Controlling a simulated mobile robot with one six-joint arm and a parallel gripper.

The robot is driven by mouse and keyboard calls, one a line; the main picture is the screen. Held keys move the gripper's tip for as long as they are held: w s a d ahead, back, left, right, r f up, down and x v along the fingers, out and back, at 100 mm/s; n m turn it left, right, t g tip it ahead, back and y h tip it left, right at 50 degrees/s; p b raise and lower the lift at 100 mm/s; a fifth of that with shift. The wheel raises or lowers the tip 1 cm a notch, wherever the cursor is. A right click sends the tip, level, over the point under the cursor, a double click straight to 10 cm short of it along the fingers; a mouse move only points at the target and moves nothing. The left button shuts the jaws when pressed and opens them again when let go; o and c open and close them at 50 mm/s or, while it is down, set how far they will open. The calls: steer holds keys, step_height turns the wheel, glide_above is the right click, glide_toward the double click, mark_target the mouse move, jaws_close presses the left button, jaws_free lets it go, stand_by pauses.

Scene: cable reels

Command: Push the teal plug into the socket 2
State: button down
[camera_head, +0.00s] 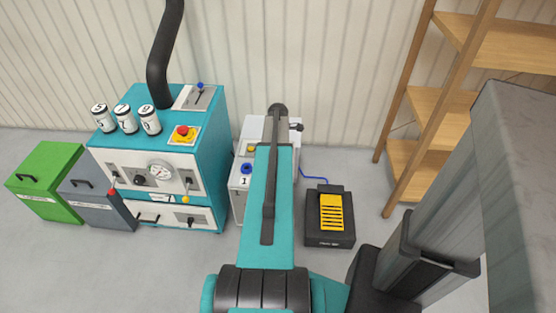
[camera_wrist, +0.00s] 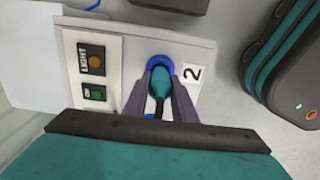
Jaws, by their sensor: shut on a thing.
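My gripper (camera_wrist: 160,80) is shut on the teal plug (camera_wrist: 159,84) in the wrist view. The plug sits between the two grey fingers, with its front end at the blue-rimmed socket 2 (camera_wrist: 160,59), beside the label "2". The fingers hide part of the rim, and I cannot tell how deep the plug is in. In the camera_head view my arm covers the gripper, plug and socket 2. The white socket box (camera_head: 238,196) shows there, with blue socket 1 (camera_head: 247,168) left of my arm.
On the box are a "LIGHT" panel (camera_wrist: 96,58) and a green button (camera_wrist: 95,93). A teal machine (camera_head: 210,150) stands to the left. A black pedal (camera_head: 330,232) with a yellow top is on the floor at right. A wooden shelf (camera_head: 425,105) stands at the back right.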

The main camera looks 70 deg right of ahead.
steer(key=shift+f, duration=0.45)
stand_by(0.4)
steer(key=c, duration=1.4)
jaws_free()
steer(key=shift+r, duration=0.15)
step_height(320, 180, up, 14)
steer(key=shift+f+p, duration=0.2)
steer(key=shift+p, duration=0.25)
